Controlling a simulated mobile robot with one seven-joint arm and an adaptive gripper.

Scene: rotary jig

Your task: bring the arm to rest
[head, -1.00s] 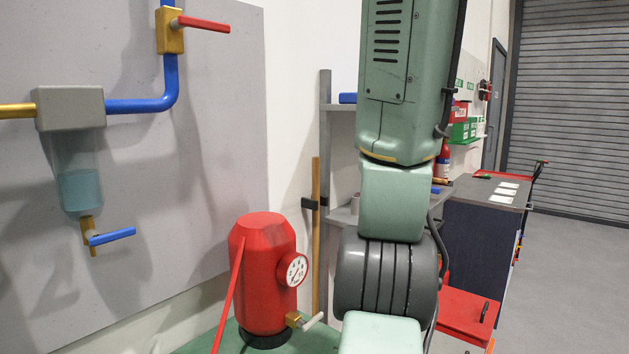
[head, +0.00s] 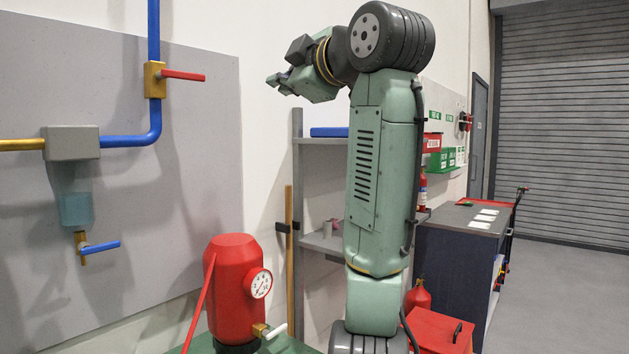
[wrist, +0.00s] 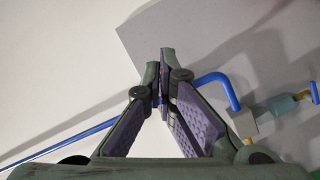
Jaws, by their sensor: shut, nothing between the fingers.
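My gripper (head: 275,81) is raised high in the head view, at the upper middle, pointing left in front of the white wall. It is above the red tank and right of the grey panel. In the wrist view my gripper (wrist: 162,78) has its fingertips together with nothing between them. My arm stands nearly upright and bends over at the top. The gripper touches nothing that I can see.
A grey panel (head: 215,190) at left carries blue pipe, a red-handled valve (head: 180,75) and a blue-handled tap (head: 100,247). A red tank (head: 233,285) with a gauge stands below. Shelves (head: 325,190) and a dark cabinet (head: 450,260) are behind my arm. Open floor lies at right.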

